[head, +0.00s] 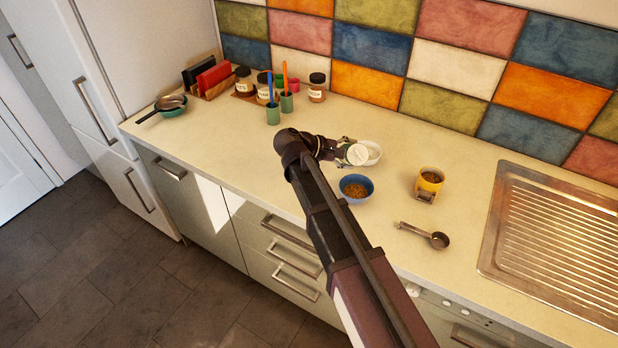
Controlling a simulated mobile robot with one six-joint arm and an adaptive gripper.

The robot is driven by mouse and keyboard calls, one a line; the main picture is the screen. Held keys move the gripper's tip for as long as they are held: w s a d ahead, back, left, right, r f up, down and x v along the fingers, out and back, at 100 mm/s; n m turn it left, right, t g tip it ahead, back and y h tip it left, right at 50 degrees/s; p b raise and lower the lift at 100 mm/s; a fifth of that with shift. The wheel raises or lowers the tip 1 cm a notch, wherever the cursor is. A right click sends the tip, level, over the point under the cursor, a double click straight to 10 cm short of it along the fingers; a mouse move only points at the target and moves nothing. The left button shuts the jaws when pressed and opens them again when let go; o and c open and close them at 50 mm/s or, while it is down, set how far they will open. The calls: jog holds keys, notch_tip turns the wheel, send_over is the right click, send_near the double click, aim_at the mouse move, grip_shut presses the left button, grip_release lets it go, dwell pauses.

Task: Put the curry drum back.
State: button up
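My gripper (347,152) is over the middle of the counter, in front of a white bowl (374,151) that it partly hides. A pale round piece with faint marks (358,154) shows at its fingertips; I cannot tell whether the fingers are closed on it or whether it is the curry drum. A yellow drum-like container (431,178) with brown on top and a label low on its front stands upright to the right, apart from my gripper. Its label is too small to read, so I cannot say which thing is the curry drum.
A blue bowl (356,187) with brown contents sits just below my gripper. A metal scoop (426,235) lies near the sink drainer (555,243). Labelled jars (317,88), green cups (286,102), a rack (207,79) and a pan (170,105) stand at back left. The left-middle counter is clear.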

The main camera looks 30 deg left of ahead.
jog(key=s+f+n+t+y+b, duration=0.1)
jog(key=s+n, duration=0.3)
jog(key=s+a+n+t+y+b, duration=0.1)
jog(key=s+n, duration=0.4)
jog(key=s+a+f+n+y, duration=0.1)
jog(key=s+n, duration=0.3)
jog(key=s, duration=0.1)
jog(key=shift+a+f+n+t+b, duration=0.2)
jog(key=shift+f+n+t+b, duration=0.1)
jog(key=shift+t+b, duration=0.1)
jog(key=shift+s+a+n+t+y, duration=0.15)
jog(key=shift+s+n+t+y, duration=0.15)
jog(key=shift+s+n, duration=0.4)
jog(key=shift+w+a, duration=0.1)
jog(key=shift+w, duration=0.05)
jog(key=w+a, duration=0.3)
jog(key=w+a+f+b, duration=0.1)
jog(key=w+a, duration=0.2)
jog(key=w, duration=0.1)
jog(key=w+a, duration=0.3)
jog(key=w, duration=0.1)
jog(key=shift+a+f+b, duration=0.15)
jog(key=shift+f+b, duration=0.05)
jog(key=shift+b, duration=0.1)
jog(key=shift+w+a, duration=0.4)
jog(key=shift+w, duration=0.1)
notch_tip(320, 180, down, 4)
jog(key=b, duration=0.3)
jog(key=shift+r+b, duration=0.15)
jog(key=shift+b, duration=0.2)
